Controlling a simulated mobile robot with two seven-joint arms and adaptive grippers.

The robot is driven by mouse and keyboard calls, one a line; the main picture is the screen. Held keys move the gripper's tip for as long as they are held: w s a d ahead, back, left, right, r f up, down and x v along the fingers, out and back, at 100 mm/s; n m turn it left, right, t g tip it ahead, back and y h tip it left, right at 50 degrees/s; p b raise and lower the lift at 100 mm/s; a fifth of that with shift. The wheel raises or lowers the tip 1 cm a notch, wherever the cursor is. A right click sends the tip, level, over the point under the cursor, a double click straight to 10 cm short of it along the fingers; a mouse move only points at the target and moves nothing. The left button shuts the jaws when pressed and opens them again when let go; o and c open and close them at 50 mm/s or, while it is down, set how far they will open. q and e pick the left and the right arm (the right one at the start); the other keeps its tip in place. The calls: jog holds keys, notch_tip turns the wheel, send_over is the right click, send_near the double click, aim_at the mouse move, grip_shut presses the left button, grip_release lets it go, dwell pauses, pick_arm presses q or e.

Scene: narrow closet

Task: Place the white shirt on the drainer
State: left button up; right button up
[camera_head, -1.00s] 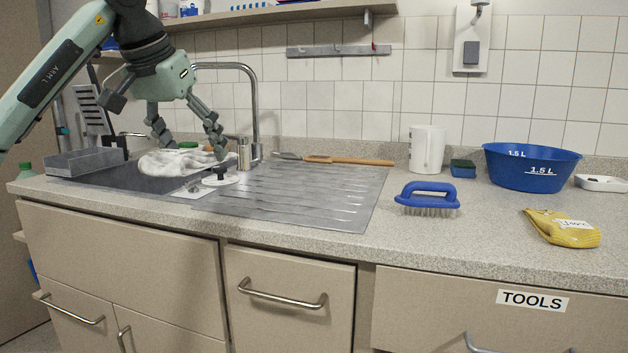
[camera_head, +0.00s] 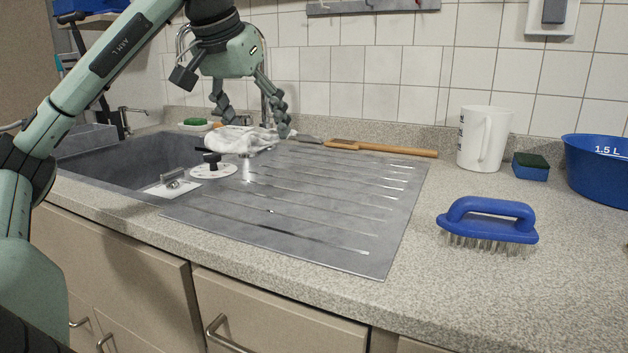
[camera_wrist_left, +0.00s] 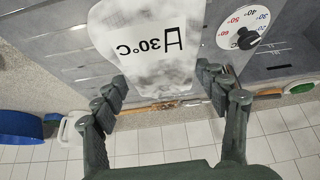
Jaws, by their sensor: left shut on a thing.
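The white shirt (camera_head: 236,142) is a crumpled cloth at the back left of the grey ribbed drainer (camera_head: 330,215), by the sink basin (camera_head: 125,160). I cannot tell whether it touches the metal. My left gripper (camera_head: 252,118) is above it, fingers pointing down and shut on the shirt. The left wrist view shows the shirt (camera_wrist_left: 150,45) as a smooth white piece with a grey patch and a 30°C mark, between the two fingers (camera_wrist_left: 160,82). My right gripper is in neither view.
A temperature dial (camera_head: 213,170) with a black knob stands in front of the shirt. A wooden-handled brush (camera_head: 380,149) lies along the drainer's back. A blue scrub brush (camera_head: 490,220), white jug (camera_head: 484,138), sponge (camera_head: 530,166) and blue bowl (camera_head: 600,165) are right. Most of the drainer is clear.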

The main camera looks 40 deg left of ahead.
pick_arm(q)
send_over(311, 196)
jog(key=s, duration=0.2)
jog(key=f, duration=0.5)
jog(key=shift+d, duration=0.4)
jog(key=shift+w+f, duration=0.1)
jog(key=shift+f, duration=1.95)
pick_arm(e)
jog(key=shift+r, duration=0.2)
pick_arm(q)
jog(key=shift+f, duration=0.1)
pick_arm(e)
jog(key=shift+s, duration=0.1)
pick_arm(q)
jog(key=o, duration=1.5)
jog(key=shift+o, duration=0.2)
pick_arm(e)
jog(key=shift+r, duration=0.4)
